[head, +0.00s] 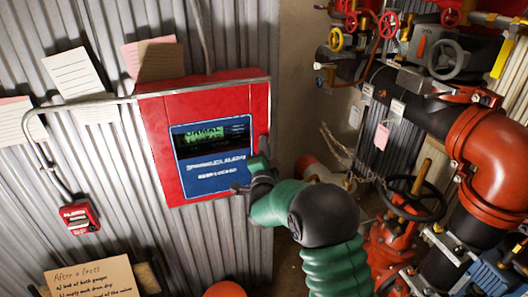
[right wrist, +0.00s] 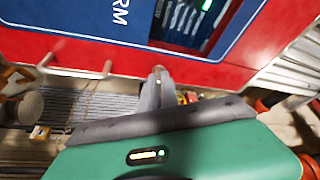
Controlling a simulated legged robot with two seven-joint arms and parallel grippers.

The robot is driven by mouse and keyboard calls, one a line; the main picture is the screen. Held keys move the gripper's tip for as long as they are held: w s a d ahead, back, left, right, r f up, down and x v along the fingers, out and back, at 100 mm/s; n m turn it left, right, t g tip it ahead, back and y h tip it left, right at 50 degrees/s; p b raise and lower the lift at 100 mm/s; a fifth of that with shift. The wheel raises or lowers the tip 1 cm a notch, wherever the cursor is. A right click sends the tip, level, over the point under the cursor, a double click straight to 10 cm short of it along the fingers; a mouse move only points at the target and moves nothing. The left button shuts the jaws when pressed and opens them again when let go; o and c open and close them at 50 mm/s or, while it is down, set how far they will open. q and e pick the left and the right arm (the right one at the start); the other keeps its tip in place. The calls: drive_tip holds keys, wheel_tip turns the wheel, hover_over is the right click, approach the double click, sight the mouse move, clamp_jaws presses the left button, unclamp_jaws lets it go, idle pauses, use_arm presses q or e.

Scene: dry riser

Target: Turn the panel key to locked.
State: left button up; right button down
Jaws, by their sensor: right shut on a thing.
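The red alarm panel (head: 155,150) hangs on the corrugated wall, with a blue face marked "SPRINKLER ALARM KEEP LOCKED" and a small dark window. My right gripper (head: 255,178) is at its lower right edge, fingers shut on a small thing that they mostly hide. I take this to be the panel key, but its turn angle cannot be read. In the right wrist view the shut fingers (right wrist: 158,82) reach the red border of the panel (right wrist: 190,68). My left gripper is out of view.
Red pipework (head: 490,150) with several valve wheels (head: 415,198) fills the right side, close to my right arm. A small red alarm box (head: 78,215) is on the wall at left. Paper notes (head: 72,72) hang above it. A cardboard sign (head: 95,280) is at lower left.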

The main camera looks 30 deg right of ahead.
drive_tip(key=shift+d+f+n+t+y+b, duration=0.15)
drive_tip(key=shift+n+t+y+b, duration=0.75)
drive_tip(key=shift+n+b, duration=1.8)
drive_tip(key=shift+d+f+n+t+y+b, duration=0.15)
drive_tip(key=shift+n+t+y+b, duration=0.8)
drive_tip(key=shift+n+b, duration=1.7)
drive_tip(key=shift+f+n+t+y+b, duration=0.2)
drive_tip(key=shift+n+t+y+b, duration=0.7)
drive_tip(key=shift+n+b, duration=1.8)
drive_tip(key=shift+n+y+p, duration=0.35)
drive_tip(key=shift+n, duration=0.2)
drive_tip(key=c, duration=1.6)
unclamp_jaws()
drive_tip(key=shift+r, duration=0.1)
drive_tip(key=shift+s, duration=0.1)
drive_tip(key=b+v, duration=0.1)
drive_tip(key=v, duration=1.5)
drive_tip(key=shift+s+b, duration=0.35)
